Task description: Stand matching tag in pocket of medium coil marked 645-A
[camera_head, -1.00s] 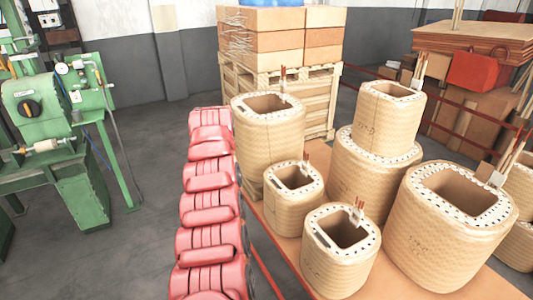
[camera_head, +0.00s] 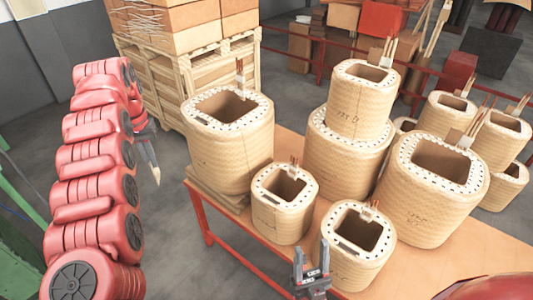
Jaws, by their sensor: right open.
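Tan wrapped coils of differing sizes stand on an orange table (camera_head: 262,262): a large one at back left (camera_head: 232,155), a small one in the middle (camera_head: 283,215), a front one (camera_head: 350,262), a large one at right (camera_head: 425,205), and one (camera_head: 358,105) stacked on a wider one (camera_head: 345,165). Handwriting shows on some, too small to read, so I cannot tell which is 645-A. I cannot make out a loose tag. My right gripper (camera_head: 311,258) is open and empty, in front of the small coils. My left gripper (camera_head: 150,165) hangs left of the table, partly behind my arm; its opening is unclear.
A wooden pallet (camera_head: 165,90) with cartons (camera_head: 180,35) stands behind the table at left. Bare floor (camera_head: 215,270) lies left of the table; some tabletop is clear at the front right.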

